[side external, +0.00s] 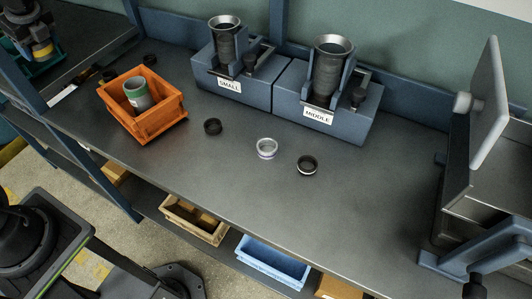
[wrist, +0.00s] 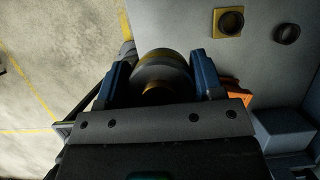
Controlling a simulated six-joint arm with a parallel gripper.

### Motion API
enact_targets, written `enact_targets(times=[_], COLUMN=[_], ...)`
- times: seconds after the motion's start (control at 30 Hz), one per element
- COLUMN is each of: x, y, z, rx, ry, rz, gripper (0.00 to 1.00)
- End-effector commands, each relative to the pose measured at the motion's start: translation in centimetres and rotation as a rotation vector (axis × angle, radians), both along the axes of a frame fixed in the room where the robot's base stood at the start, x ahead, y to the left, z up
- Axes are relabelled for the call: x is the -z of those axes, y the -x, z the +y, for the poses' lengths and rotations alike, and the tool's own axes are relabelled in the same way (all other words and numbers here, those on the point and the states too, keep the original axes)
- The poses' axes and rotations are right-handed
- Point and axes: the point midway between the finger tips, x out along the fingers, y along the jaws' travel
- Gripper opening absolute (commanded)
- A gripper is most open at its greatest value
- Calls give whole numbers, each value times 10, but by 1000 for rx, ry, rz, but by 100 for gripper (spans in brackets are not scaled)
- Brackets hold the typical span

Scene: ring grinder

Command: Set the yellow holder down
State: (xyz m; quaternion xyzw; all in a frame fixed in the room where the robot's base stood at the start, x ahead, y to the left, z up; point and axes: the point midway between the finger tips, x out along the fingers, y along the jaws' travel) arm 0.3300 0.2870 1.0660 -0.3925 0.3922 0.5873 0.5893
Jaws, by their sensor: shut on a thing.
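In the wrist view my gripper (wrist: 165,82) is shut on a rounded holder (wrist: 162,68), grey with dull yellow bands. Its far end and underside are hidden. It is seen against the floor and the bench edge; I cannot tell its height or whether it touches anything. In the side external view I cannot surely pick out my gripper or this holder. A dark machine at the top left there carries a yellow part (side external: 42,49), but I cannot tell whether it is the holder.
An orange crate (side external: 170,108) holds a grey-green cup (side external: 138,94). Dark rings (side external: 212,127) (side external: 307,165) and a pale ring (side external: 267,148) lie on the bench (side external: 235,190). Blue grinders labelled SMALL (side external: 228,87) and MIDDLE (side external: 318,117) stand behind. A yellow square (wrist: 219,31) carries a ring.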

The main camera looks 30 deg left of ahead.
Motion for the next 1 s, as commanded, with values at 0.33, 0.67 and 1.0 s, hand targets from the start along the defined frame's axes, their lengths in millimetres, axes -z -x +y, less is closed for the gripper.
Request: enact_targets(times=[0.33,0.67,1.0], x=[-83,-101,-103], y=[0,-27,-96], z=[0,-20,-90], rx=[0,94,363], ry=[-3,2,7], rz=[-3,-1,0], gripper=[14,14,14])
